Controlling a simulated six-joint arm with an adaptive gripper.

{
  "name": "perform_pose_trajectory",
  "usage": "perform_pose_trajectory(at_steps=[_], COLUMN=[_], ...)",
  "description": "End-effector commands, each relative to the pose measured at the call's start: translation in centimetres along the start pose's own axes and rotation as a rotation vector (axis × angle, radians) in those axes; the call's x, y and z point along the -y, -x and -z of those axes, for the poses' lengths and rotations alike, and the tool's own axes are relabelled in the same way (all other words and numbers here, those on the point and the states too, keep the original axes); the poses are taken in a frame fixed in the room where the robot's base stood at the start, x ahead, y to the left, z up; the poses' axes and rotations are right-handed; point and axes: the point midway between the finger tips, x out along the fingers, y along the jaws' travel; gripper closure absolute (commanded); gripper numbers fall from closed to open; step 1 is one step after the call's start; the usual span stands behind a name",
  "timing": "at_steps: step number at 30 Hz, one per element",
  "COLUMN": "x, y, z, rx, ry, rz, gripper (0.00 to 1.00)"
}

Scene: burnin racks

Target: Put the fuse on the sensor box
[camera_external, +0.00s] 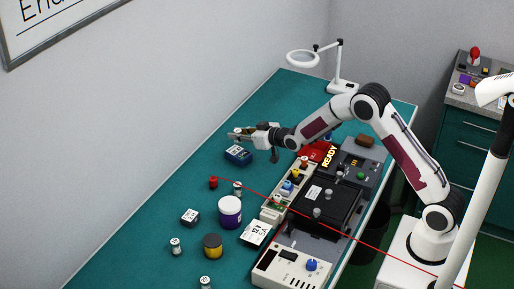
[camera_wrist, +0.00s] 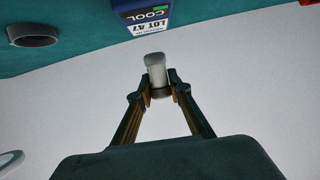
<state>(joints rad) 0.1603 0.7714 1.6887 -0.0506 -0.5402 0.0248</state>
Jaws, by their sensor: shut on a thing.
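My gripper (camera_external: 242,134) is shut on a small pale cylinder with a darker end, which looks like the fuse (camera_wrist: 155,72). It is pinched between the two fingertips in the wrist view (camera_wrist: 159,90). In the external view my gripper is above the table's far left side, just above and behind a dark blue box (camera_external: 238,155). The fuse and the box look apart.
A small dark box with a white label (camera_external: 190,217), a purple-and-white jar (camera_external: 230,212) and a yellow-and-black jar (camera_external: 212,246) stand on the green table. Several small cylinders stand nearby. Racks and devices fill the right side. A magnifier lamp (camera_external: 303,58) stands at the back.

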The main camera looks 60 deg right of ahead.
Motion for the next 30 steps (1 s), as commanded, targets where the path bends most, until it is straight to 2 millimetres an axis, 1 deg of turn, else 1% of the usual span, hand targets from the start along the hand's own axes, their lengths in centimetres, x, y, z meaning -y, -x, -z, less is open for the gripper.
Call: perform_pose_trajectory(at_steps=[7, 15, 19, 30], x=[0.0, 0.0, 0.0, 0.0], y=[-0.1, -0.9, -1.2, -1.3], z=[-0.2, -2.7, -3.4, -3.6], rx=[0.001, 0.003, 0.000, 0.000], ry=[0.000, 0.000, 0.000, 0.000], rz=[0.000, 0.000, 0.000, 0.000], gripper=[1.00, 1.00, 1.00, 1.00])
